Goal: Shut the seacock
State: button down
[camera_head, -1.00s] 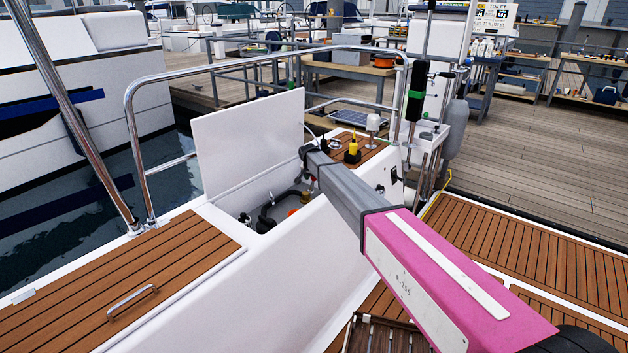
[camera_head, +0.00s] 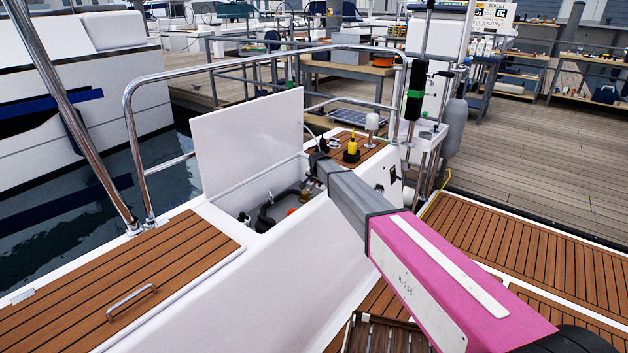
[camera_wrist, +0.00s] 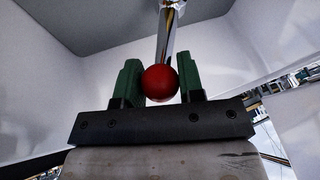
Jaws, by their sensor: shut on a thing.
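The seacock's lever shows in the wrist view as a shiny metal rod ending in a red ball knob (camera_wrist: 160,83). My gripper (camera_wrist: 159,64) has its two green fingers on either side of the knob, shut on it. The rod runs up and away from the knob, and the valve body is not clear in this view. In the head view my arm reaches over the open white locker, and its end hides the knob and fingers. Dark hoses and fittings (camera_head: 266,218) show down inside the locker.
The raised white locker lid (camera_head: 250,140) stands at the left of the opening. A steel rail (camera_head: 260,62) runs behind it. A yellow bottle-like object (camera_head: 351,150) stands on the teak top right of my arm's end. White locker walls surround the gripper closely.

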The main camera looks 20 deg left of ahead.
jog(key=shift+s+d+f+t+y, duration=0.35)
jog(key=shift+d+f+y, duration=0.1)
jog(key=shift+d+y, duration=0.2)
jog(key=c, duration=0.8)
grip_release()
jog(key=shift+o, duration=0.2)
jog(key=shift+a, duration=0.1)
jog(key=v, duration=1)
jog(key=shift+s+d+r, duration=0.15)
jog(key=shift+d+r, duration=0.1)
jog(key=shift+r, duration=0.05)
